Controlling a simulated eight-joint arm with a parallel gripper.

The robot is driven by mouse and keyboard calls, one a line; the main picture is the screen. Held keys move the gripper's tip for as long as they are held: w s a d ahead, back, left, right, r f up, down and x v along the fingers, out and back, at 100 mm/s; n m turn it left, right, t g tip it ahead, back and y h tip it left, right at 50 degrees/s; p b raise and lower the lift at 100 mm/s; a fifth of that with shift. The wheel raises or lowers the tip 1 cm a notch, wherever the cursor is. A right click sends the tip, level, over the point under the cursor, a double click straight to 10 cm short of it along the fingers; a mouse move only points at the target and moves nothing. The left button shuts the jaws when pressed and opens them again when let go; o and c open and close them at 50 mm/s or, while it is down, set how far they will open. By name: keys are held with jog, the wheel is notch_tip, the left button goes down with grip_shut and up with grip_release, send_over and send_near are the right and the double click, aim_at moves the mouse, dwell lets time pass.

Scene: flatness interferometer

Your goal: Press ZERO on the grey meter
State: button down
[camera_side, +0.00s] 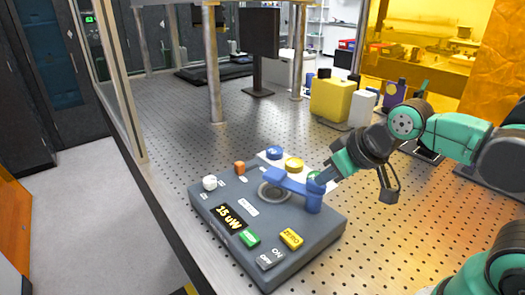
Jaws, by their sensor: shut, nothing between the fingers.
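The grey meter (322,233) lies on the perforated table, near its front edge. Its yellow ZERO button (291,239) is on the right part of the top face and is uncovered. My gripper (322,180) is shut and empty. It comes in from the right, tips pointing down and left, above and behind the ZERO button, close to a blue arm (290,182) on a blue post. I cannot tell whether the tips touch that post.
The meter also carries a display (229,218) reading 15 uW, a green button (250,239), an ON/OFF switch (271,259) and a white knob (209,183). A white panel (268,158) with coloured caps is behind. A yellow container (331,100) and metal posts (212,70) stand farther back.

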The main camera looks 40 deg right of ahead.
notch_tip(320, 180, up, 2)
jog(key=n+t+h, duration=0.2)
jog(key=n+h, duration=0.1)
jog(key=n, duration=0.2)
send_over(295, 241)
jog(key=shift+f, duration=0.1)
jog(key=shift+f, duration=4.25)
jog(key=shift+r, duration=0.1)
jog(key=shift+r, duration=2.4)
